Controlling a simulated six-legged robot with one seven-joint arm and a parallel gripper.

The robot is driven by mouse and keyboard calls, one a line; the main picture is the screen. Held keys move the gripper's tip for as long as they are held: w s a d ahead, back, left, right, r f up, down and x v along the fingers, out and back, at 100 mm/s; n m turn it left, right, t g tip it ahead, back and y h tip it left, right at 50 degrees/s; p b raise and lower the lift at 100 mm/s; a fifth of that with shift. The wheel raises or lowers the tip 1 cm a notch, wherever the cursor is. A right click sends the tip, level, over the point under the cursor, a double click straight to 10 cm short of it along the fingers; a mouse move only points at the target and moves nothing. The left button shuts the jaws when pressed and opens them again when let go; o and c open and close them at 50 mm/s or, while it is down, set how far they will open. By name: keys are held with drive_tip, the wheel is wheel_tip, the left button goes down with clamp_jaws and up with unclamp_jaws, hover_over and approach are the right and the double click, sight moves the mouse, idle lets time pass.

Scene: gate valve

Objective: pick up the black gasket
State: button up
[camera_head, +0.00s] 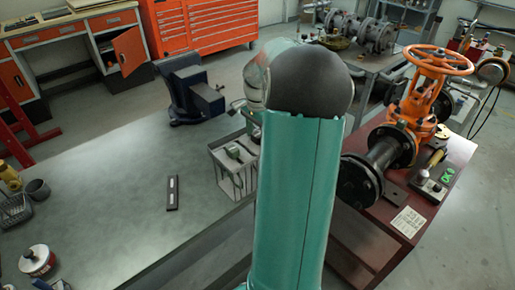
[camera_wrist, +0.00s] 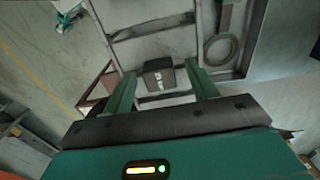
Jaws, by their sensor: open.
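I cannot make out a plainly black gasket in either view. In the wrist view, a flat grey-green ring (camera_wrist: 205,52) lies beyond the right finger; whether it is a gasket I cannot tell. My gripper (camera_wrist: 160,69) is open, its two green fingers apart with nothing held between them. A dark block with light marks (camera_wrist: 158,82) shows in the gap between the fingers, farther off. In the head view my arm hides my gripper and part of the bench edge.
In the head view, a grey workbench (camera_head: 115,225) carries a blue vise (camera_head: 190,92), a light divided caddy (camera_head: 232,172) and a dark slotted bar (camera_head: 172,193). An orange gate valve (camera_head: 420,95) stands on a red table at right. The bench middle is largely clear.

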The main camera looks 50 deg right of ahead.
clamp_jaws()
drive_tip(key=shift+r, duration=0.1)
wheel_tip(320, 180, up, 18)
idle(0.9)
